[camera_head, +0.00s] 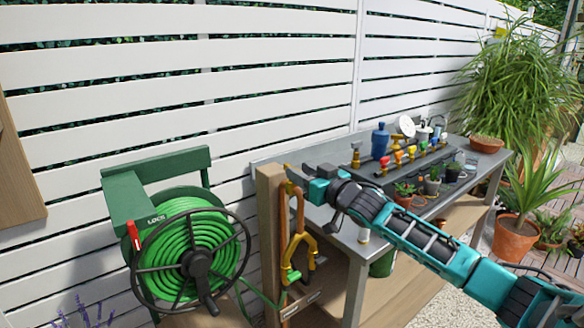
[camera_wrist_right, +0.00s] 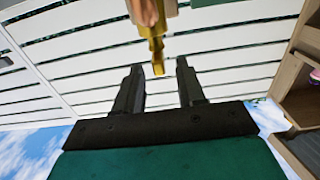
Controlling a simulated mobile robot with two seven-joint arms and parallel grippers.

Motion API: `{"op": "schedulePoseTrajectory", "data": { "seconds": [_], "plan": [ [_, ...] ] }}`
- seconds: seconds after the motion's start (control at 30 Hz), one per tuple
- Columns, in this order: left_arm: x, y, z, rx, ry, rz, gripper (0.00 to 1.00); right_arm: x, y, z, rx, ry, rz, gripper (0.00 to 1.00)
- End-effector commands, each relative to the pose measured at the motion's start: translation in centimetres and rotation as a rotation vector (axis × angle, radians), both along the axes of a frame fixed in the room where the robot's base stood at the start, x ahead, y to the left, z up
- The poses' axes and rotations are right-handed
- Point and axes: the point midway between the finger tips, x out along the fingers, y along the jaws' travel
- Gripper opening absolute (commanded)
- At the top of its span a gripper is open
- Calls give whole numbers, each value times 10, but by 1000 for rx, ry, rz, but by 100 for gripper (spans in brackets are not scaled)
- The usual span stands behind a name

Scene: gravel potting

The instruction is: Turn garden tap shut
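The garden tap appears as a brass fitting (camera_head: 289,188) at the top of the wooden post, partly hidden by my right gripper (camera_head: 298,175). In the right wrist view a brass piece (camera_wrist_right: 157,48) hangs below a blurred copper-coloured part. It points into the gap between the two black fingers of my right gripper (camera_wrist_right: 158,68). The fingers are apart with nothing clamped between them. Whether either finger touches the brass, and how the tap handle is turned, I cannot tell. My left gripper is not in view.
A wooden post (camera_head: 268,225) carries yellow fittings (camera_head: 301,243). A green hose reel (camera_head: 192,256) stands left of it. A potting bench (camera_head: 340,167) with bottles, coloured fittings and small plants stands right, under my right arm. A white slatted fence (camera_head: 190,95) runs behind.

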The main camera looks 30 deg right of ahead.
Motion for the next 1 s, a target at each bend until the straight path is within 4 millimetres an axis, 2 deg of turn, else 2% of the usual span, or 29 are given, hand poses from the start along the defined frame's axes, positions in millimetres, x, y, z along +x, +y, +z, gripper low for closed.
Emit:
{"op": "schedulePoseTrajectory", "data": {
  "seconds": [0.1,0.3,0.5,0.77,1.0],
  "plan": [
    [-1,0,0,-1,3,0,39,15,1,2,0,-1,-1,39],
    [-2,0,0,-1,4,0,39,34,3,1,1,-1,0,39],
    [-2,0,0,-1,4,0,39,41,3,0,0,0,0,39],
    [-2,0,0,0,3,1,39,42,4,0,0,1,0,39],
    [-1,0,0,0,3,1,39,42,3,0,0,1,0,18]
  ]
}}
